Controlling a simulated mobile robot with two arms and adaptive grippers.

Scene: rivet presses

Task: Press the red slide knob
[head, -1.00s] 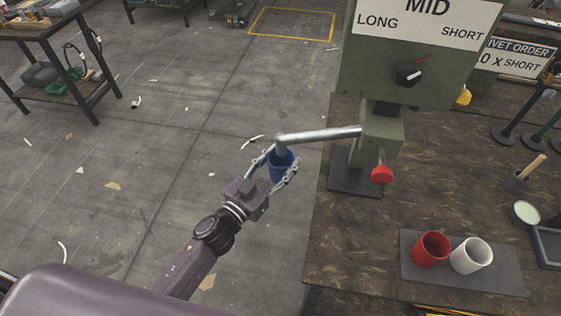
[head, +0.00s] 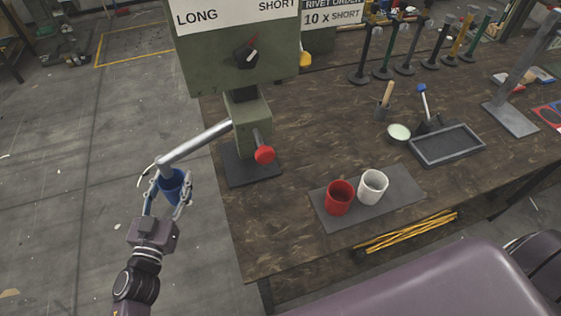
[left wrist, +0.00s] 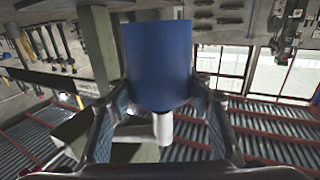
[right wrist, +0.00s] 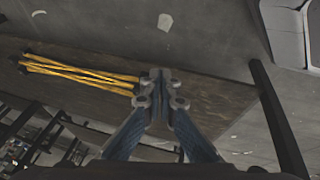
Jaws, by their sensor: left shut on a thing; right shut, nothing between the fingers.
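The red slide knob (head: 264,155) sticks out on a short stem from the lower front of the green rivet press (head: 250,125). A grey lever arm (head: 200,143) runs from the press to the left and ends in a blue cup-shaped handle (head: 171,183). My left gripper (head: 167,190) is shut on this blue handle, which also fills the middle of the left wrist view (left wrist: 158,65). The red knob is to the right of my left gripper, apart from it. My right gripper (right wrist: 158,80) is shut and empty in the right wrist view; it is not in the head view.
A red cup (head: 339,198) and a white cup (head: 373,186) stand on a grey mat (head: 400,200) right of the press. A grey tray (head: 447,147), a small bowl (head: 399,132) and several upright posts are further right. Yellow rods (head: 410,232) run along the table's front edge.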

